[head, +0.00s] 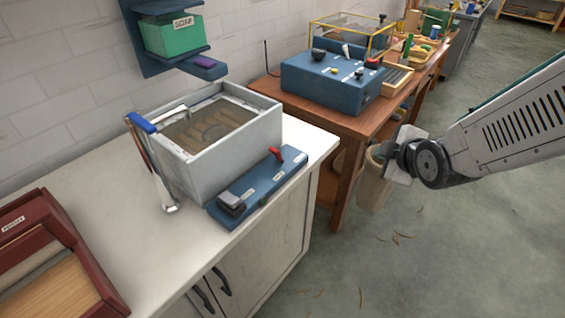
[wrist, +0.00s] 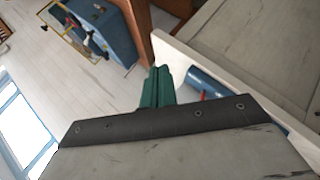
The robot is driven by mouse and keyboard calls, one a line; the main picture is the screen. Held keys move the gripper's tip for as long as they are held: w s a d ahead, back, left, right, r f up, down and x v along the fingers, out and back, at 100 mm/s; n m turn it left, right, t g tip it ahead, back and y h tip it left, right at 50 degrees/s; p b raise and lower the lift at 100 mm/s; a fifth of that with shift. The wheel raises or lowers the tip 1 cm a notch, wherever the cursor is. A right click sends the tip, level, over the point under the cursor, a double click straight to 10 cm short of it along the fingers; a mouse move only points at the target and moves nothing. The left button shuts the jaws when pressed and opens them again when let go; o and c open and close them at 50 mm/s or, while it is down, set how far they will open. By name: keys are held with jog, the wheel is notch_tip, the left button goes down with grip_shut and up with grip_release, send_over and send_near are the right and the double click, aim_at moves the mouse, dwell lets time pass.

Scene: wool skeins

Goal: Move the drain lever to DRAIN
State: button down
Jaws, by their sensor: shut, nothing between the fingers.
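A blue panel (head: 262,185) runs along the front of a grey basin (head: 235,150) on the white counter. A red lever (head: 276,153) stands near the panel's right end, with small white labels too small to read. A dark block with a grey top (head: 231,203) sits at the left end. In the wrist view the blue panel (wrist: 208,84) and a bit of the red lever (wrist: 202,96) show beyond the gripper, partly hidden. My gripper (head: 379,153) is right of the counter, well apart from the lever. Its green fingers (wrist: 157,86) are shut and empty.
The basin holds murky water, with a blue-handled tap (head: 142,123) at its left. A dark red tray (head: 40,250) is at the counter's left. A wooden table (head: 340,125) with a blue machine (head: 332,84) stands behind. A bin (head: 375,188) is below my gripper. Floor at right is mostly clear.

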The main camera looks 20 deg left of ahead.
jog(key=s+a+f+n+t+y, duration=0.1)
jog(key=a+f+n+y, duration=0.55)
jog(key=a, duration=0.55)
jog(key=n+y, duration=0.5)
jog(key=n, duration=0.5)
send_near(270, 184)
notch_tip(270, 184, up, 2)
jog(key=a, duration=0.1)
jog(key=shift+r+m+t, duration=0.25)
jog(key=shift+t, duration=0.05)
jog(key=shift+w+a, duration=0.1)
jog(key=shift+w, duration=0.05)
jog(key=x, duration=0.9)
jog(key=w, duration=0.1)
jog(key=w+r, duration=0.1)
jog(key=w, duration=0.1)
jog(key=shift+d+r, duration=0.15)
jog(key=shift+d, duration=0.05)
jog(key=shift+w+d+r, duration=0.15)
jog(key=shift+w+r, duration=0.1)
jog(key=shift+w, duration=0.2)
jog(key=shift+r, duration=0.1)
